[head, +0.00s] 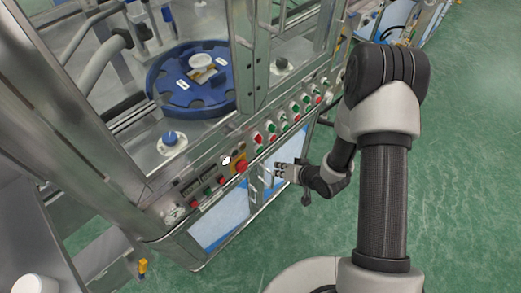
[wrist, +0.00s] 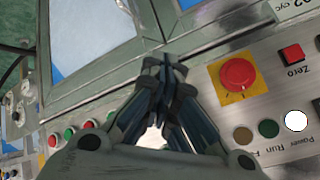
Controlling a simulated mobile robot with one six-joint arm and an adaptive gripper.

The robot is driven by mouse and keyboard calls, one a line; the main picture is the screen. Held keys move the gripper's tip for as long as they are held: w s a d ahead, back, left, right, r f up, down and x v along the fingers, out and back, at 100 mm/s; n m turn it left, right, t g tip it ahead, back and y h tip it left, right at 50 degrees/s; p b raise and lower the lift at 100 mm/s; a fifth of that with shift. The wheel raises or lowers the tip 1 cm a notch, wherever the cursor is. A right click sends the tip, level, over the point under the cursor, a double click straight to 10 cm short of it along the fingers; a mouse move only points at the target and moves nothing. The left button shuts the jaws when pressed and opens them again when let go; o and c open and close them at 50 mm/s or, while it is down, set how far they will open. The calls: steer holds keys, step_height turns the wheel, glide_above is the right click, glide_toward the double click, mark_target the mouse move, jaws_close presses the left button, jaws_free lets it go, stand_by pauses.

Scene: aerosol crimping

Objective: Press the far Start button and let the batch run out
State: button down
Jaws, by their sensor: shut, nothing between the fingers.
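My gripper (head: 277,171) is in front of the machine's control panel, right of the red emergency stop (head: 241,166). In the wrist view my gripper (wrist: 165,62) has its fingers together, with nothing between them, beside the emergency stop (wrist: 238,75); no contact with a button shows. I cannot read which is the far Start button.
A blue rotary table (head: 165,98) sits behind the metal frame. A white lamp (wrist: 296,121) is lit; the green lamp (wrist: 268,128) beside it looks dark. A red Zero button (wrist: 291,52) is at right. Green floor (head: 460,180) is free to the right.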

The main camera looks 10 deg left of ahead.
steer(key=shift+w+a, duration=0.9)
steer(key=shift+a, duration=0.2)
steer(key=shift+w+a, duration=0.85)
steer(key=shift+a, duration=0.25)
steer(key=shift+w+a, duration=0.25)
steer(key=shift+a, duration=0.1)
steer(key=shift+w+a, duration=0.3)
stand_by(0.5)
steer(key=shift+s+d, duration=0.55)
steer(key=shift+d, duration=0.1)
steer(key=shift+s+d, duration=0.8)
steer(key=shift+d, duration=0.2)
steer(key=shift+s+d, duration=0.75)
steer(key=shift+d, duration=0.25)
